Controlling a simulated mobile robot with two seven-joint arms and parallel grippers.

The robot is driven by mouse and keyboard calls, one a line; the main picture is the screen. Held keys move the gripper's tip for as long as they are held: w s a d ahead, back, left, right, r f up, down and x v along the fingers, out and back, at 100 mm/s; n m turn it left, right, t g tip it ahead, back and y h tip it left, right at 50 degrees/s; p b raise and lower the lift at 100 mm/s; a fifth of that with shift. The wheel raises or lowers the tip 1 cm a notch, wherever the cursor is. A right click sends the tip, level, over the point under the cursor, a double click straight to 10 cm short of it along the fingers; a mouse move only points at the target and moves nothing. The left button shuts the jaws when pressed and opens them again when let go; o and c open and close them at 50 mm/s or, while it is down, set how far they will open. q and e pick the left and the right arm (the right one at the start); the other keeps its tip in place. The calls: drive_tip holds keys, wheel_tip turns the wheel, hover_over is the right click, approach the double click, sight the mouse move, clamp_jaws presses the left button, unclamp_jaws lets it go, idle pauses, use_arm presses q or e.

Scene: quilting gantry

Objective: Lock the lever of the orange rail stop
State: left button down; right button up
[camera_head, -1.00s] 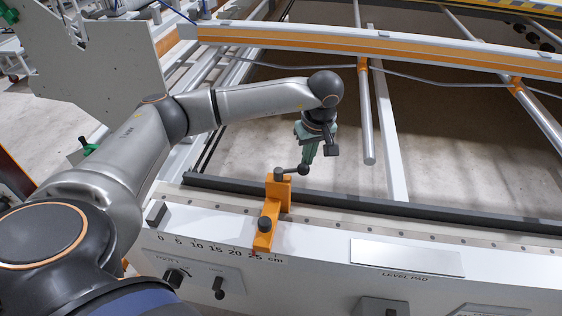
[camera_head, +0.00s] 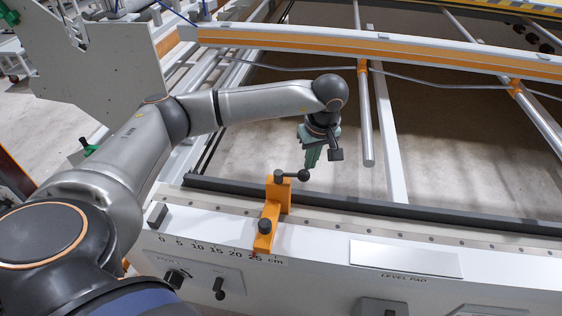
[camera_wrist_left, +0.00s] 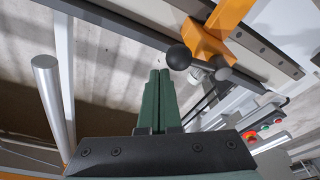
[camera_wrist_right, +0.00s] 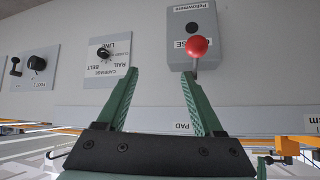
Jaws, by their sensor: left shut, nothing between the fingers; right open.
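The orange rail stop (camera_head: 268,215) sits on the front rail near the 25 mark of the cm scale. Its dark lever with a round ball knob (camera_head: 304,175) points to the right and lies roughly level with the stop's top. My left gripper (camera_head: 308,166) is shut and empty, pointing down beside the knob. In the left wrist view the closed green fingertips (camera_wrist_left: 158,73) are just left of the black knob (camera_wrist_left: 178,57), with the orange stop (camera_wrist_left: 206,43) beyond it. I cannot tell whether they touch. My right gripper (camera_wrist_right: 158,78) is open and empty, away from the stop.
The front panel carries a level pad (camera_head: 405,257), knobs and small levers. A dark bar (camera_head: 350,202) runs along the rail behind the stop. A silver tube (camera_head: 366,120) hangs right of my left gripper. A red ball knob (camera_wrist_right: 197,46) stands near the right fingers.

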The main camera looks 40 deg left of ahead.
use_arm(q)
wheel_tip(320, 180, up, 6)
drive_tip(key=w+p, duration=0.1)
drive_tip(key=p, duration=0.2)
drive_tip(key=shift+a, duration=0.3)
drive_tip(key=shift+r, duration=0.1)
idle(0.3)
